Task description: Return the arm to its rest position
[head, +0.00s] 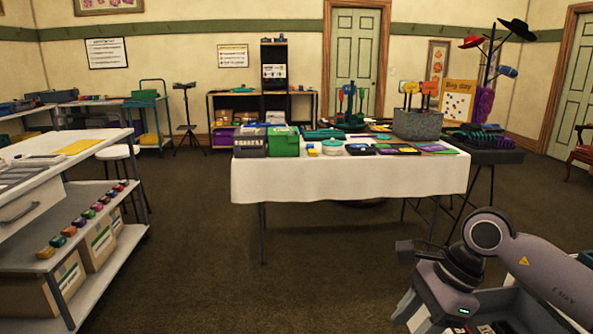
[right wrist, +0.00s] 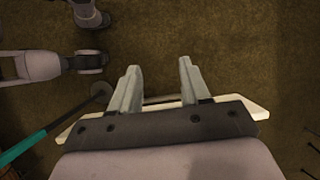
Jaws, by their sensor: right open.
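My right arm (head: 540,275) comes in from the lower right of the head view, bent at the elbow, with its forearm hanging low in front of the white-clothed table. My right gripper (right wrist: 157,68) shows in the right wrist view with its two pale fingers apart and nothing between them. Brown carpet (right wrist: 230,50) lies beyond the fingertips. In the head view the fingers are not clearly visible at the lower edge. My left arm and gripper are not in the head view.
A table with a white cloth (head: 340,180) bears boxes and props. A shelved cart (head: 95,285) with small coloured items stands at left. A hat stand (head: 490,60) is at the right. Open carpet (head: 270,280) lies between cart and arm. A teal rod (right wrist: 25,147) shows in the wrist view.

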